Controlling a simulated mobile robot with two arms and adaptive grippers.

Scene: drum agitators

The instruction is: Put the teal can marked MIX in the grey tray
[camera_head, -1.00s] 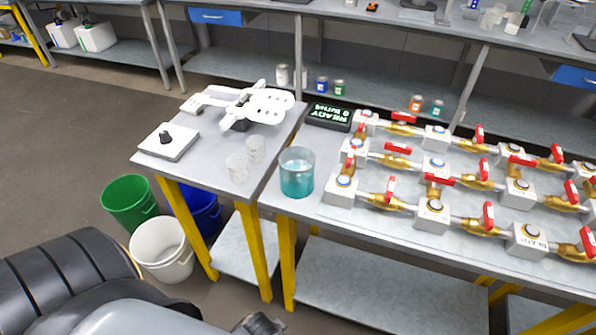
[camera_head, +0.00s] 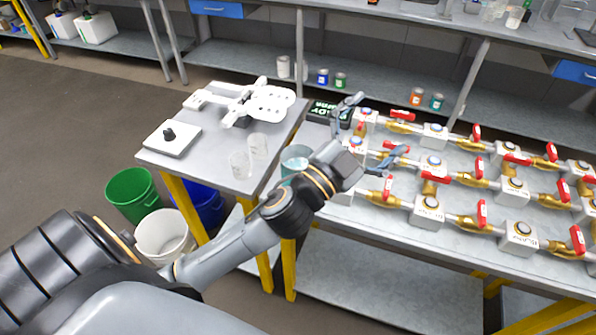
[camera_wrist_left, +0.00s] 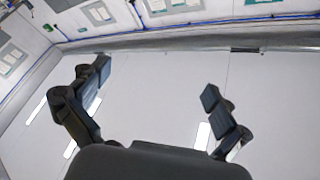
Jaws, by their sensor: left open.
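A small teal can (camera_head: 437,101) stands upright beside an orange can (camera_head: 416,96), beyond the far edge of the valve bench, seemingly on the back bench's lower shelf. Its marking is too small to read. My left gripper (camera_head: 372,128) is open and empty above the left end of the valve bench, to the left of the teal can and apart from it. The left wrist view shows its spread fingers (camera_wrist_left: 155,110) with nothing between them, against ceiling and wall. I cannot pick out a grey tray. My right gripper is not in view.
Brass valve pipes with red handles (camera_head: 470,175) cover much of the near bench. A beaker of teal liquid (camera_head: 295,155) stands partly behind my left arm. Clear beakers (camera_head: 240,163) stand on the left table. Blue (camera_head: 322,76) and green (camera_head: 340,80) cans stand on the back shelf.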

